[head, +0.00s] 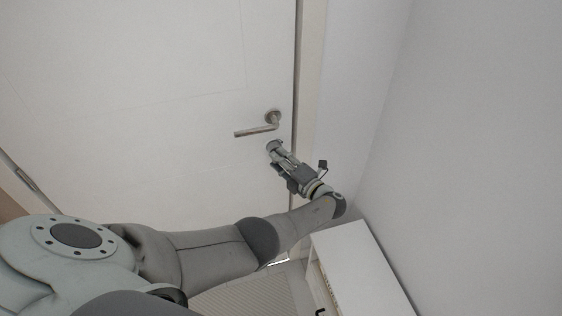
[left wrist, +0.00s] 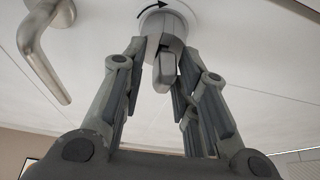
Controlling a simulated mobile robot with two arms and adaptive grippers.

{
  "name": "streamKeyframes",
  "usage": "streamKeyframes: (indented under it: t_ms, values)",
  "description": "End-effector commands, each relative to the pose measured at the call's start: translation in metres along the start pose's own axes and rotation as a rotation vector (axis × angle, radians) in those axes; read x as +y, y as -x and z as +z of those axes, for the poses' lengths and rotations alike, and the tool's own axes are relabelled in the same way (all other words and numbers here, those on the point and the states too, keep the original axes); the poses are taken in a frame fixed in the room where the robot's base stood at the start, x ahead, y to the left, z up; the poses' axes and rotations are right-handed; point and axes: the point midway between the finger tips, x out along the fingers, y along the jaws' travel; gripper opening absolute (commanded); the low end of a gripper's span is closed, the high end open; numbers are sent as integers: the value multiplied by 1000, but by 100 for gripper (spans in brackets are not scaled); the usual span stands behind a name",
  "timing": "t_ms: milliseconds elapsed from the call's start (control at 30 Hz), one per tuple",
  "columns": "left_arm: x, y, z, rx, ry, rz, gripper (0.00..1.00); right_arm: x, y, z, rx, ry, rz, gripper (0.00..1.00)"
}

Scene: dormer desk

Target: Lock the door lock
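The white door (head: 150,80) fills the left and middle of the head view, with its metal lever handle (head: 262,128) near the right edge. The round lock (head: 273,145) sits below the handle. In the left wrist view the lock's grey thumb-turn (left wrist: 166,68) points toward the camera, under a curved black arrow on the lock's plate. My left gripper (head: 279,154) is at the lock; in the left wrist view its fingers (left wrist: 164,54) stand apart on both sides of the thumb-turn, with a visible gap. Contact at the fingertips is unclear. My right gripper is not in view.
The lever handle (left wrist: 48,50) is close to the left finger in the wrist view. A white wall (head: 470,130) stands right of the door.

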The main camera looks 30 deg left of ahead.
Motion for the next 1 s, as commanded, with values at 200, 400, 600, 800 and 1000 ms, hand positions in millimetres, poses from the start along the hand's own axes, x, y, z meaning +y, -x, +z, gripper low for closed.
streamKeyframes:
  t_ms: [200,400,600,800,1000]
  values:
    - [0,0,0,-1,3,-1,39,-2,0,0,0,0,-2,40]
    - [0,5,1,-3,4,-3,39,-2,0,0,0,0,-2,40]
    - [-1,37,0,-4,5,-5,39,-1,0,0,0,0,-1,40]
    - [-1,80,0,-3,4,-5,39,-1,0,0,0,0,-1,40]
    - [0,110,0,-1,3,-3,39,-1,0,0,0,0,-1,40]
